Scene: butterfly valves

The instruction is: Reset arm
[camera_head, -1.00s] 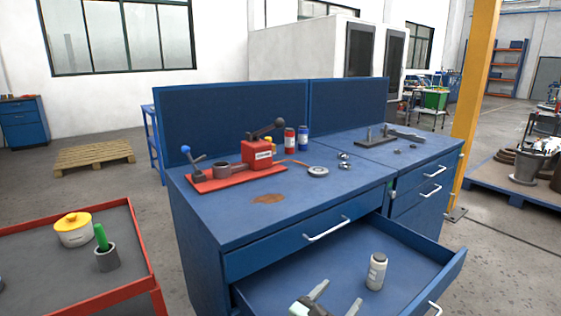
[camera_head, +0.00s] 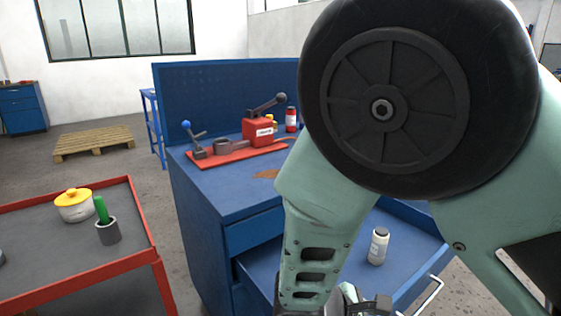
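My arm, pale green with a large black round joint, fills the right half of the head view and stands in front of the workbench. My gripper is at or below the bottom edge. Only the wrist parts show there, and its fingers are out of view. A white bottle with a grey cap (camera_head: 378,246) stands upright in the open drawer (camera_head: 408,280), to the right of my forearm. The blue workbench (camera_head: 215,200) is partly hidden behind the arm.
A red press fixture (camera_head: 258,132) and a red bottle (camera_head: 291,119) are on the bench. At left, a red-rimmed cart (camera_head: 140,222) holds a yellow-lidded pot (camera_head: 74,205) and a grey cup (camera_head: 108,231) with a green handle. A pallet (camera_head: 93,142) lies on the floor behind.

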